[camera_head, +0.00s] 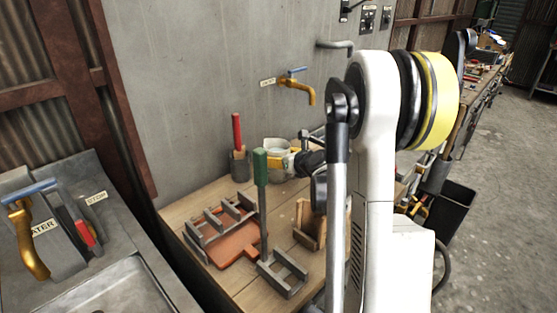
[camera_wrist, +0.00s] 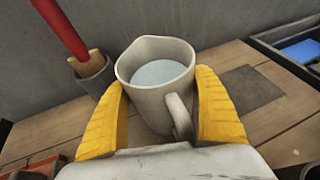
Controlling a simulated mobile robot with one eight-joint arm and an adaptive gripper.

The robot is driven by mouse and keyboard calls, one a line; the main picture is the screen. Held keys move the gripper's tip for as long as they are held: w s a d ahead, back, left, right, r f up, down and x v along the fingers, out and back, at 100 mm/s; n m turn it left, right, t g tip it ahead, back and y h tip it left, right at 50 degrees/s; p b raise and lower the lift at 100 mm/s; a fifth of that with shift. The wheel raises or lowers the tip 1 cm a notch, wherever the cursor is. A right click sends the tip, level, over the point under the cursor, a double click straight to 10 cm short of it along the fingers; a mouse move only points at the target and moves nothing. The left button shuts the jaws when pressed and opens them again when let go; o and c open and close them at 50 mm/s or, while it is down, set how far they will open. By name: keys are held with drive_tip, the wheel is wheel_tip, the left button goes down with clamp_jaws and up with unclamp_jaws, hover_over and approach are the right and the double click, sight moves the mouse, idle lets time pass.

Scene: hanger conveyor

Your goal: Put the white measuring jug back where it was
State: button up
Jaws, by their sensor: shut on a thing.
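The white measuring jug (camera_wrist: 150,100) is upright between the yellow fingers of my gripper (camera_wrist: 161,84), with pale bluish liquid or a pale surface inside it. Its handle points toward the wrist camera. My gripper is shut on the jug's body, one finger on each side. In the head view the jug (camera_head: 277,146) shows near the back wall, above the wooden table (camera_head: 190,214), partly hidden by my gripper (camera_head: 281,160). I cannot tell whether its base touches the table.
A red-handled tool stands in a grey holder (camera_wrist: 92,75) left of the jug. A dark grey square patch (camera_wrist: 252,88) lies on the table to the right, before a dark tray (camera_wrist: 270,45). An orange tray with grey racks and a green-handled tool (camera_head: 261,178) stand in front.

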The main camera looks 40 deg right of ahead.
drive_tip(key=o, duration=1.4)
drive_tip(key=shift+o, duration=0.2)
drive_tip(key=shift+r, duration=0.1)
drive_tip(key=shift+s+r, duration=0.15)
drive_tip(key=shift+s, duration=0.1)
drive_tip(key=p+v, duration=0.4)
drive_tip(key=v, duration=0.7)
drive_tip(key=shift+s, duration=0.25)
drive_tip(key=shift+a, duration=0.1)
